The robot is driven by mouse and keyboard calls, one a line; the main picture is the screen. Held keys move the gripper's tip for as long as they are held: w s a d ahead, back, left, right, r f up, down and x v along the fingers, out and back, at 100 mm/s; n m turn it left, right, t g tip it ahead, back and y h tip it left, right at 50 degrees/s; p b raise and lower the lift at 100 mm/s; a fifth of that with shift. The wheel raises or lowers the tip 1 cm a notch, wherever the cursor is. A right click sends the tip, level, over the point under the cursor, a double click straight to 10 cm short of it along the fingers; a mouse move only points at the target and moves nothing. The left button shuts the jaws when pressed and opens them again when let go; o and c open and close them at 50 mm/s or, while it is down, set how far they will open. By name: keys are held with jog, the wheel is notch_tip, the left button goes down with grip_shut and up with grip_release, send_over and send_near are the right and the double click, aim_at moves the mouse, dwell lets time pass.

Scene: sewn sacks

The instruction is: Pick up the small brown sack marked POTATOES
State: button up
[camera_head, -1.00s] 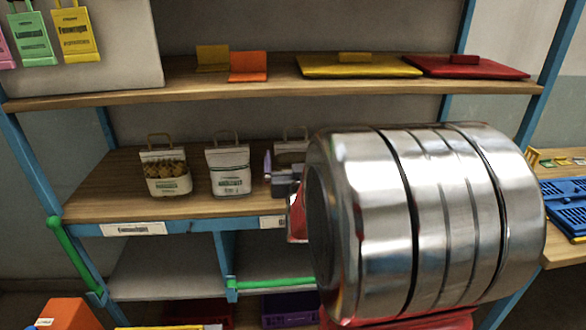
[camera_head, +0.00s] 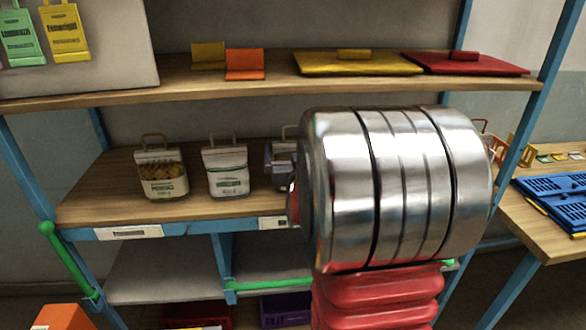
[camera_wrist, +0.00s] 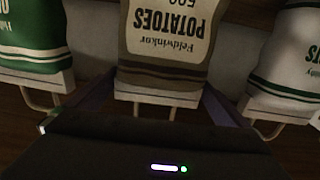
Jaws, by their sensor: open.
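The brown sack marked POTATOES (camera_wrist: 165,40) fills the upper middle of the wrist view, upside down, with a pale label and a white top band. Its handle (camera_wrist: 143,107) hangs towards my gripper (camera_wrist: 158,92). My gripper is open, with one dark purplish finger on each side of the sack's top and handle. I cannot tell whether they touch it. In the head view my arm hides most of this sack (camera_head: 286,151); its handle and top show on the middle shelf.
In the wrist view, a green sack (camera_wrist: 35,45) stands on the left and a white striped sack (camera_wrist: 290,60) close on the right. In the head view, the white sack (camera_head: 227,172) and a potato-pictured sack (camera_head: 161,177) stand left. The upper shelf (camera_head: 200,86) runs above.

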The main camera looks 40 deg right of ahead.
jog(key=shift+c, duration=0.3)
jog(key=c, duration=1.6)
